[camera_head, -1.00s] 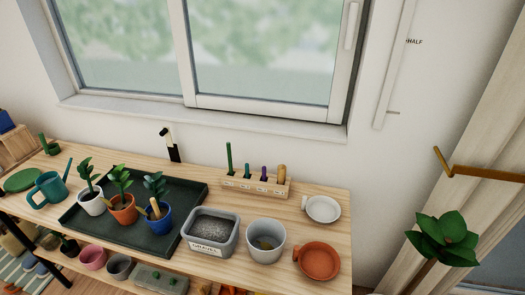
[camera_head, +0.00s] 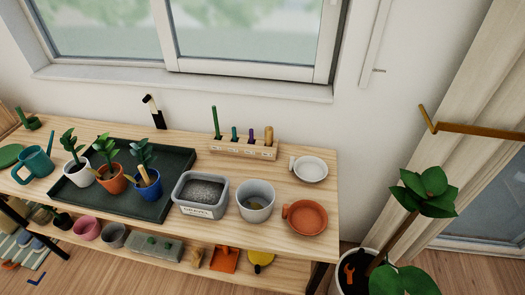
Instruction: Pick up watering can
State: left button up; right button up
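The teal watering can (camera_head: 35,164) stands upright at the left part of the wooden bench top (camera_head: 268,202). Its spout points up to the right and its handle is on the left side. It is just left of the dark tray (camera_head: 183,165). Neither of my grippers shows in the head view, so nothing is seen touching the can.
Potted plants stand in the tray, the white pot (camera_head: 77,172) nearest the can. A gravel bin (camera_head: 200,195), grey pot (camera_head: 256,200), terracotta dish (camera_head: 305,217) and white dish (camera_head: 309,168) fill the right. A lower shelf holds pots. A large plant (camera_head: 423,191) stands right of the bench.

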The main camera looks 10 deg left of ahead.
aim_at(38, 162)
jog(key=u, duration=2)
